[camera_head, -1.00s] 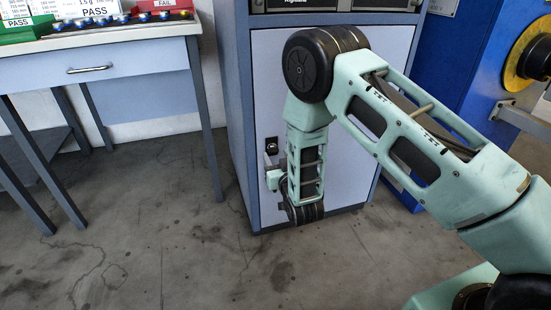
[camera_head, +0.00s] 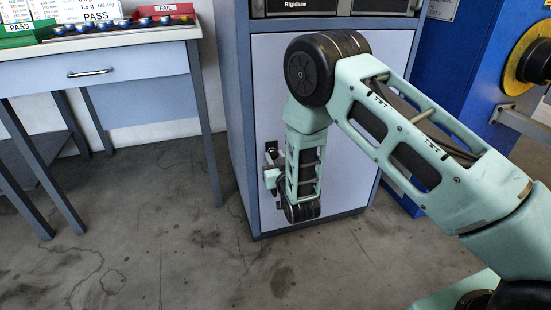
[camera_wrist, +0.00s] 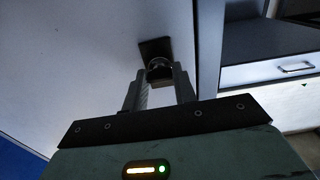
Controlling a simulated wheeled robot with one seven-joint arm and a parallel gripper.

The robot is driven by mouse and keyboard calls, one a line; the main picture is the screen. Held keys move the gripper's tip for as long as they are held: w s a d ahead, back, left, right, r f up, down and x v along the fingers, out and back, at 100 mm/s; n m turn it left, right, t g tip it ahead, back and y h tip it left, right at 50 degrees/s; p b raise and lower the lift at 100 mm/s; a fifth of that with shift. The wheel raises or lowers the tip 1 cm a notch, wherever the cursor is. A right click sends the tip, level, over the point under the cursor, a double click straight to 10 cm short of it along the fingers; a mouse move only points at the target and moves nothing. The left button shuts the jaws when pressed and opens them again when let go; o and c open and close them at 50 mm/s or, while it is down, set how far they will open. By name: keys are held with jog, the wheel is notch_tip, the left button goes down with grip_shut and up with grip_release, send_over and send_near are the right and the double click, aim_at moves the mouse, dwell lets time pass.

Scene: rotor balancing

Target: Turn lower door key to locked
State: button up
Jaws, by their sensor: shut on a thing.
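The lower door (camera_head: 345,110) is a pale panel on the blue-grey cabinet, and it looks closed. The key (camera_wrist: 158,66) shows in the wrist view as a small metal piece in front of a dark square lock plate (camera_wrist: 155,47). The lock plate also shows in the head view (camera_head: 271,148) near the door's left edge. My gripper (camera_wrist: 160,76) is shut on the key, one finger on each side. The key's exact angle is hard to tell, since the fingers and dim light hide much of it. In the head view my arm hides part of the door.
A workbench (camera_head: 100,52) with a drawer stands at the left, bearing a green PASS bin (camera_head: 28,36) and a red FAIL bin (camera_head: 165,12). A blue machine (camera_head: 462,70) stands at the right. The floor between bench and cabinet is clear.

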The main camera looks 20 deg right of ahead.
jog(key=n+p, duration=0.2)
jog(key=n, duration=0.3)
jog(key=shift+r, duration=0.1)
jog(key=n+p, duration=0.2)
jog(key=n, duration=0.2)
jog(key=shift+n, duration=0.3)
jog(key=n+p, duration=0.1)
jog(key=n, duration=0.3)
jog(key=shift+p, duration=0.4)
jog(key=shift+n+p, duration=0.4)
jog(key=shift+n, duration=1.6)
jog(key=o, duration=1)
jog(key=s+p, duration=0.4)
jog(key=s, duration=1.3)
jog(key=shift+s, duration=0.25)
